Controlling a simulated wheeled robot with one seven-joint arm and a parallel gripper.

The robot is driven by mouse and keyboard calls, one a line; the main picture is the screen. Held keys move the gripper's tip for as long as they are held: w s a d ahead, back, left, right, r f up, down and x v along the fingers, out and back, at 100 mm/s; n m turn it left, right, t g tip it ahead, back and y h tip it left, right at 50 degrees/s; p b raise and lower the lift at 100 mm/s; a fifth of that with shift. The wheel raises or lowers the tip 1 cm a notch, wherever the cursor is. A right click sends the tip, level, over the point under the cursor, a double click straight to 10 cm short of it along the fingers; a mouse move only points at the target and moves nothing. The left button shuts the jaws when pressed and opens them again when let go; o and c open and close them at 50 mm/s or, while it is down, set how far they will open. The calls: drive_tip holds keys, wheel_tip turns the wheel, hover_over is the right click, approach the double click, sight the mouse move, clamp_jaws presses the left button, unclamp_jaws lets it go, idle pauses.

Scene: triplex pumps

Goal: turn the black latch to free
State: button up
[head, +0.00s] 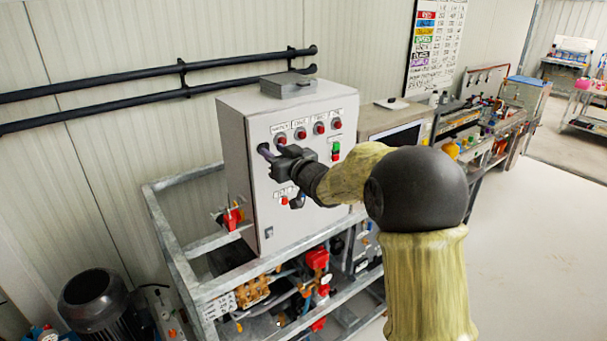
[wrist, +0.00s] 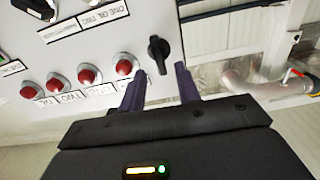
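The black latch (wrist: 158,52) is a small rotary knob on the white panel, past the end of the row of red buttons. In the wrist view its handle runs nearly up and down the picture, tilted slightly. My gripper (wrist: 161,72) is open, with one dark purple finger on each side of the latch's lower end. The fingertips show just below the latch, and I cannot tell whether they touch it. In the head view my gripper (head: 264,149) is at the left part of the control box front, and it hides the latch.
The control box (head: 250,200) stands on a grey metal frame (head: 190,270). Red buttons (wrist: 88,74) sit close beside the left finger. Another black knob (head: 297,200) is lower on the panel. A motor (head: 92,297) stands at lower left; the floor at right is clear.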

drive_tip(key=b+v, duration=0.5)
drive_tip(key=v, duration=1)
drive_tip(key=shift+s+d+b, duration=0.25)
drive_tip(key=shift+b, duration=0.05)
drive_tip(key=s+d+f+m+g+h, duration=0.2)
drive_tip(key=d+f+m+h, duration=0.15)
drive_tip(key=f, duration=0.45)
drive_tip(key=s+d+f+m+g+h, duration=0.25)
drive_tip(key=d+f+h, duration=0.25)
drive_tip(key=f, duration=0.3)
drive_tip(key=s+d+f+g, duration=0.1)
drive_tip(key=s+f+g, duration=0.3)
drive_tip(key=s, duration=0.5)
drive_tip(key=s+f+g+h, duration=0.1)
drive_tip(key=s+f+g, duration=0.3)
drive_tip(key=s+f, duration=0.3)
drive_tip(key=shift+s+d+f+m, duration=0.3)
drive_tip(key=shift+s+d+f, duration=0.1)
drive_tip(key=shift+s, duration=0.65)
drive_tip(key=shift+h, duration=0.25)
